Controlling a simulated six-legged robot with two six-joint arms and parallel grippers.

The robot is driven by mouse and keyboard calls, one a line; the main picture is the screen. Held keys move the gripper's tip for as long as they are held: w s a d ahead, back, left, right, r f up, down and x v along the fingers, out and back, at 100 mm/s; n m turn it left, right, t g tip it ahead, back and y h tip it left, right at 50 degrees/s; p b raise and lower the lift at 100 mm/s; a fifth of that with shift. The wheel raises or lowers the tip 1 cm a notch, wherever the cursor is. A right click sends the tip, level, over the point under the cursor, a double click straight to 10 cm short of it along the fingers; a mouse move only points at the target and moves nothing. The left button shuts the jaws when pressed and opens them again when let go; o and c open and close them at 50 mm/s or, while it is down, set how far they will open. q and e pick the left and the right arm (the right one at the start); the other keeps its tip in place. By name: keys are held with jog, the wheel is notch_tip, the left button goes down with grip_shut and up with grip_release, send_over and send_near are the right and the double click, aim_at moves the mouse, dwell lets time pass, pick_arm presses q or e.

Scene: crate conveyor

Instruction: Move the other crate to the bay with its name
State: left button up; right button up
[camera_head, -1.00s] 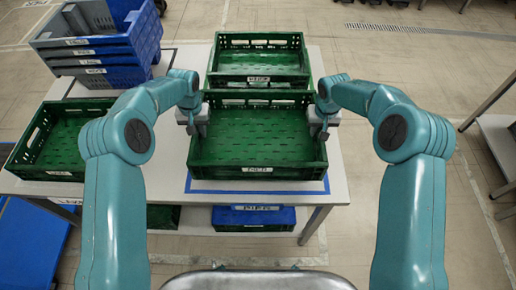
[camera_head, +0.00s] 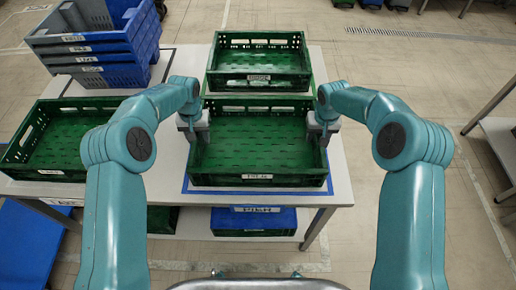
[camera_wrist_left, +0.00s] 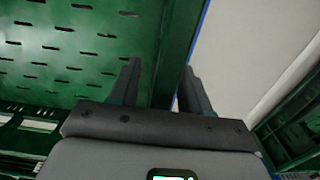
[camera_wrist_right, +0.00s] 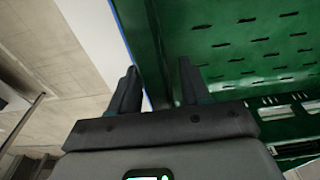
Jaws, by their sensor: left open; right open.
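A green crate (camera_head: 257,181) with a white label stands at the front middle of the table, inside a blue outline. My left gripper (camera_head: 197,127) is open at its left wall, and my right gripper (camera_head: 322,130) is open at its right wall. In the left wrist view the open fingers (camera_wrist_left: 160,88) appear to be on either side of the crate's wall (camera_wrist_left: 172,45). The right wrist view shows the same with those fingers (camera_wrist_right: 157,90) and the wall (camera_wrist_right: 148,40). A second labelled green crate (camera_head: 258,83) stands behind, a third (camera_head: 45,170) at the left. The labels are too blurred to read surely.
A stack of blue and grey crates (camera_head: 95,60) stands at the back left of the table (camera_head: 190,62). A blue crate (camera_head: 254,220) sits on the shelf below. A blue surface (camera_head: 25,240) is at the lower left. Another table (camera_head: 498,145) stands at the right.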

pick_arm(q)
notch_tip(320, 180, up, 12)
jog(key=shift+f, duration=0.25)
jog(key=shift+r, duration=0.2)
pick_arm(e)
jog(key=shift+r, duration=0.2)
jog(key=r, duration=0.4)
jog(key=s+r, duration=0.1)
jog(key=r, duration=0.6)
jog(key=shift+s+r, duration=0.25)
jog(key=shift+r, duration=0.1)
